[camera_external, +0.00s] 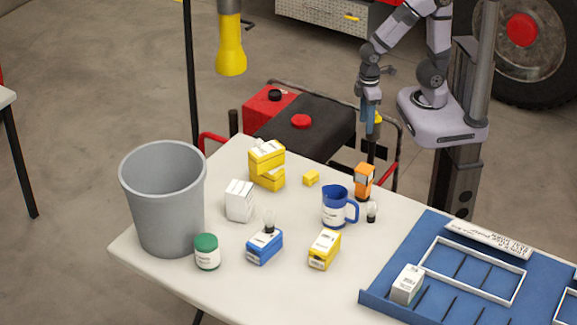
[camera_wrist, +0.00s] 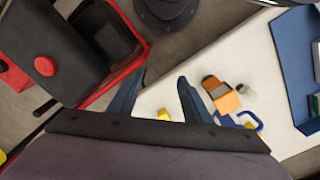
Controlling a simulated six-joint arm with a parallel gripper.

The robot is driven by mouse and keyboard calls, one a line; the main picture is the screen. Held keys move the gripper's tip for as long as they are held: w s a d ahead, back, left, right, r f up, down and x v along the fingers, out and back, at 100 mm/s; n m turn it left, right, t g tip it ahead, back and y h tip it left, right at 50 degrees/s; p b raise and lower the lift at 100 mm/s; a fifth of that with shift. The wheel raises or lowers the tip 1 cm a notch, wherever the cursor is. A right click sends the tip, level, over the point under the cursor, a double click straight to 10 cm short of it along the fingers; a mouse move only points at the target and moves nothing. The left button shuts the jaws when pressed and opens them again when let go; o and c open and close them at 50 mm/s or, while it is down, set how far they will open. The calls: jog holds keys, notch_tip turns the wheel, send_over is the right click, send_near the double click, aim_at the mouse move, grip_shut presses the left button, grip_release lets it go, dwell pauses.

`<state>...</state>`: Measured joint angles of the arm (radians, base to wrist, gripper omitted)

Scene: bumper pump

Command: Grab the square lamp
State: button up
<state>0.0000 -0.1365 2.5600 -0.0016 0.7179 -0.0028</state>
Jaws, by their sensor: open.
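A small orange block-shaped item with a dark part, which looks like the square lamp (camera_external: 364,181), stands on the far side of the table, right behind the blue jug. It also shows in the wrist view (camera_wrist: 224,98), to the right of my fingers. My gripper (camera_external: 371,140) points down above the table's far edge, behind and above the lamp. In the wrist view my gripper (camera_wrist: 160,84) has its two fingers spread, with nothing between the tips. The gripper is apart from the lamp.
A blue jug (camera_external: 335,207) and a small bulb (camera_external: 372,212) stand close to the lamp. A small yellow block (camera_external: 311,178), yellow boxes (camera_external: 267,163), a grey bin (camera_external: 165,205) and a blue tray (camera_external: 395,282) share the white table. A red-and-black machine (camera_external: 300,122) stands behind.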

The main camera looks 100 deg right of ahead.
jog(key=o, duration=0.4)
